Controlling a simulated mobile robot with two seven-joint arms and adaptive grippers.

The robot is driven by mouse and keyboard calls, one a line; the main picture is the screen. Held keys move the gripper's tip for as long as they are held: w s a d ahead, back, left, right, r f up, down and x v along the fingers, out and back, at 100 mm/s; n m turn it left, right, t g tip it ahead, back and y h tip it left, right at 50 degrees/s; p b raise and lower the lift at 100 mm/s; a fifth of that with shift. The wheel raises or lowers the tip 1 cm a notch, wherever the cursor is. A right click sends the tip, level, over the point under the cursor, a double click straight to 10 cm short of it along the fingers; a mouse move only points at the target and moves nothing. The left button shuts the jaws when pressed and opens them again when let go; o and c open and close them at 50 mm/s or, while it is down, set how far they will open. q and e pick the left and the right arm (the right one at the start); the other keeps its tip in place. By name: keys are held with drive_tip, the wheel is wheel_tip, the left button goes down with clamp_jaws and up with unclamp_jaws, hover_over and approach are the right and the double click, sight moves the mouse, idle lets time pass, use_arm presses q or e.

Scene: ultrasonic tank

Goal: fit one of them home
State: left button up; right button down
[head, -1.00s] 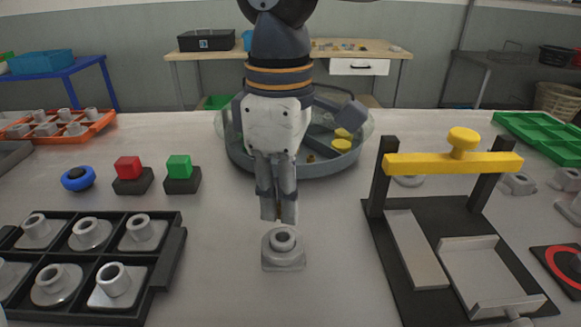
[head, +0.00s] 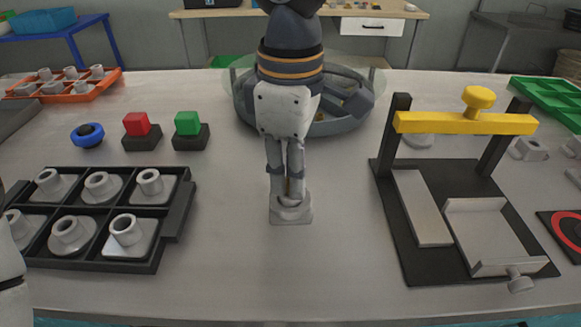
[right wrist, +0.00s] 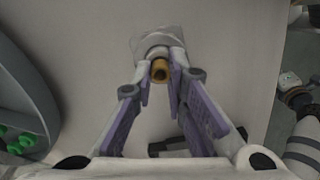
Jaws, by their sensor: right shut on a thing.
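My right gripper (head: 289,196) points down at the middle of the table, directly over a grey housing (head: 291,218) with a square base and round collar. In the right wrist view, the right gripper (right wrist: 161,66) is shut on a small brass bushing (right wrist: 160,74). The bushing is at the mouth of the housing's collar (right wrist: 154,42). I cannot tell how far, if at all, it is inside the bore. The fingertips hide much of the collar in the head view. My left gripper is not in view; only a white arm part shows at the left edge.
A black tray (head: 178,222) with several similar housings stands left. A press-like fixture (head: 398,262) with a yellow crossbar (head: 465,123) stands right. The round tank (head: 340,126) is behind my right gripper. Red (head: 136,124) and green (head: 187,123) buttons stand back left.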

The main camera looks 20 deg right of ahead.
drive_tip(key=shift+f, duration=0.45)
idle(0.6)
drive_tip(key=c, duration=1.5)
unclamp_jaws()
wheel_tip(320, 180, up, 12)
drive_tip(key=shift+r, duration=0.1)
